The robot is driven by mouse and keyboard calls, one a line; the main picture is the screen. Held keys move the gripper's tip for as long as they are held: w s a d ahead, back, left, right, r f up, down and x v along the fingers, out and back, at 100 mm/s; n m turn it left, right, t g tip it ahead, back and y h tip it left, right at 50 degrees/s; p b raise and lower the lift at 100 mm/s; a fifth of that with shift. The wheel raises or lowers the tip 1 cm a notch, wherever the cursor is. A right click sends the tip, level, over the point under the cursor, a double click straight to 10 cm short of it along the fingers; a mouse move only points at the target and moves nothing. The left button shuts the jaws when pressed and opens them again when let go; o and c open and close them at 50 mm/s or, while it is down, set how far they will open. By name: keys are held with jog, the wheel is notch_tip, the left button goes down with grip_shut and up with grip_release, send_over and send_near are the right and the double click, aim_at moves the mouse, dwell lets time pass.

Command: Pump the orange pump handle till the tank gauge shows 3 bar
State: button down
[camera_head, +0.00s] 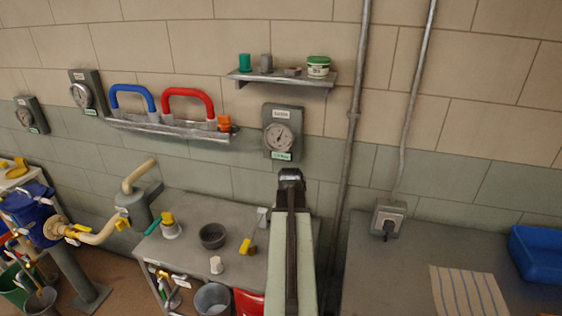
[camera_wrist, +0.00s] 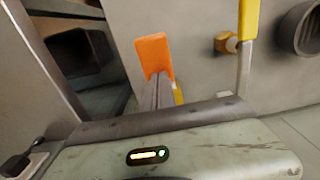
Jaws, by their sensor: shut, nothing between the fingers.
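An orange grip (camera_wrist: 155,58), which looks like the pump handle, stands upright in the wrist view just beyond my gripper (camera_wrist: 158,80). The slim grey fingers are together with nothing between them. I cannot tell whether they touch the orange grip. In the head view my gripper (camera_head: 290,176) is below the wall gauge with a green tag (camera_head: 280,133), and my arm covers what lies behind it. Two more dial gauges, one upper (camera_head: 82,93) and one lower (camera_head: 26,117), hang at the left. Their labels and readings are too small to read, so I cannot tell which is the tank gauge.
A grey bench (camera_head: 190,205) carries a dark bowl (camera_head: 212,236) and several small items. A wall rack holds a blue handle (camera_head: 132,92) and a red handle (camera_head: 188,95), with a small orange piece (camera_head: 224,123) at its end. A striped cloth (camera_head: 465,292) and blue bin (camera_head: 540,252) are right.

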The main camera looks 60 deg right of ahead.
notch_tip(320, 180, down, 2)
jog(key=shift+f+b, duration=0.15)
jog(key=shift+b, duration=0.7)
notch_tip(320, 180, up, 9)
jog(key=p, duration=0.8)
jog(key=shift+f+p, duration=0.1)
jog(key=shift+p, duration=0.3)
notch_tip(320, 180, up, 5)
jog(key=p, duration=0.5)
